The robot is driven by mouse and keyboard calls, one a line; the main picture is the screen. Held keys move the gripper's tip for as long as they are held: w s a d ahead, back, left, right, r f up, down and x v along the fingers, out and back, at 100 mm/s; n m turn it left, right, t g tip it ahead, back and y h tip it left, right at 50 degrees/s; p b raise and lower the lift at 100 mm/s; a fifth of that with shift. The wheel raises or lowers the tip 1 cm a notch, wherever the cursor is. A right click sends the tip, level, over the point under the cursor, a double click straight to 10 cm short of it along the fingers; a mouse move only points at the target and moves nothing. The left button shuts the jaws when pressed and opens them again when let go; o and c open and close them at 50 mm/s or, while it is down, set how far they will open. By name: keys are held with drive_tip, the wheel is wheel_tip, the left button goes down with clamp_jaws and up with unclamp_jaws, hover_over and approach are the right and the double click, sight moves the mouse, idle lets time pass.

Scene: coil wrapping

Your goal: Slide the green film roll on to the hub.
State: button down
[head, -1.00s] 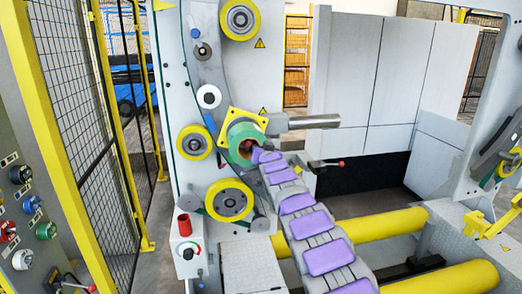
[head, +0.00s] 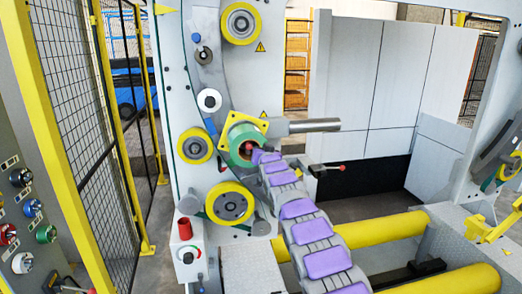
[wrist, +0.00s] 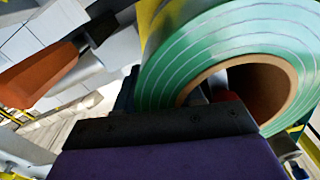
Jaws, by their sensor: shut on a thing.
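The green film roll (head: 236,135) is in front of the yellow square plate (head: 233,117) on the machine face. In the wrist view the roll (wrist: 180,60) fills the upper right, with its brown core (wrist: 275,85) facing me. A red-tipped part (head: 248,148) shows inside the core; it may be the hub's end. My gripper (head: 257,153) is at the lower right of the roll's rim. In the wrist view its dark jaw (wrist: 175,125) covers the lower rim, and it is shut on the roll. How deep the hub sits in the core is hidden.
A grey shaft (head: 312,125) sticks out right of the roll. A red-knobbed lever (head: 340,166) is below it. Yellow rollers (head: 229,203) sit beneath, and thick yellow bars (head: 385,228) cross the lower right. A mesh fence (head: 95,130) stands left.

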drive_tip(key=c, duration=0.8)
unclamp_jaws()
drive_tip(key=shift+s+r, duration=0.1)
drive_tip(key=shift+r, duration=0.15)
drive_tip(key=shift+o, duration=0.9)
drive_tip(key=shift+d+f, duration=0.1)
drive_tip(key=shift+f, duration=0.05)
